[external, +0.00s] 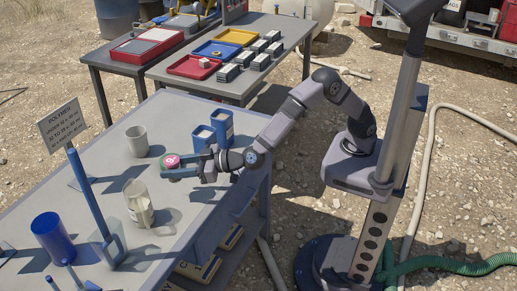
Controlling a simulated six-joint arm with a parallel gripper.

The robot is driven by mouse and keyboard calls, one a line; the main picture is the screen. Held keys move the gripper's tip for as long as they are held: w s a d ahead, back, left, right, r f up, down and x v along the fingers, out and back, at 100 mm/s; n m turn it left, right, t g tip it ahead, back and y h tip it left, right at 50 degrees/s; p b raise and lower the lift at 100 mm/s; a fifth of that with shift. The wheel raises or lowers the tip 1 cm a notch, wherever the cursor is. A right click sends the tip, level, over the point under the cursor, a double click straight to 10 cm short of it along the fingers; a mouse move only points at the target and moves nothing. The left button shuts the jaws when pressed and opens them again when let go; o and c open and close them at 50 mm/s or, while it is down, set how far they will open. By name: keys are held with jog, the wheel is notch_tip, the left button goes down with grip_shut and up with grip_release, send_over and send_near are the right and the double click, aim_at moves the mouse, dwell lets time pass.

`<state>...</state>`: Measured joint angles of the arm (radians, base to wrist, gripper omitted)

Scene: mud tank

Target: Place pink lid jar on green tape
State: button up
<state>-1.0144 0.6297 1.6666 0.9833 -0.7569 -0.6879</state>
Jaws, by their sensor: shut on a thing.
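My gripper (177,171) is at the end of the arm, over the grey table (200,218), and is shut on the pink lid jar (171,160). The round pink lid with a pale mark on top faces up between the fingers. The jar's body is mostly hidden by the gripper, and I cannot tell whether its base touches the table.
Blue containers (222,126) stand close to the wrist at the table's back edge. A blue cup (52,238) and a post with a sign (62,122) are at left.

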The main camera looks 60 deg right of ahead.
jog(key=shift+r, duration=0.8)
jog(key=w+d+r+m+t+h+p, duration=0.1)
jog(key=w+d+r+m+h+p, duration=0.25)
jog(key=w+d, duration=0.7)
jog(key=shift+h, duration=0.65)
jog(key=shift+w+a+f+b, duration=0.25)
jog(key=shift+f+b, duration=0.15)
jog(key=shift+f, duration=1.3)
jog(key=shift+w+a+f+b, duration=0.2)
jog(key=shift+a+f+b, duration=0.15)
jog(key=shift+f, duration=1.4)
jog(key=shift+w+a+f+b, duration=0.25)
jog(key=shift+f+b, duration=0.15)
jog(key=shift+f, duration=1.3)
jog(key=shift+f, duration=0.1)
jog(key=o, duration=1.2)
jog(key=shift+f, duration=0.1)
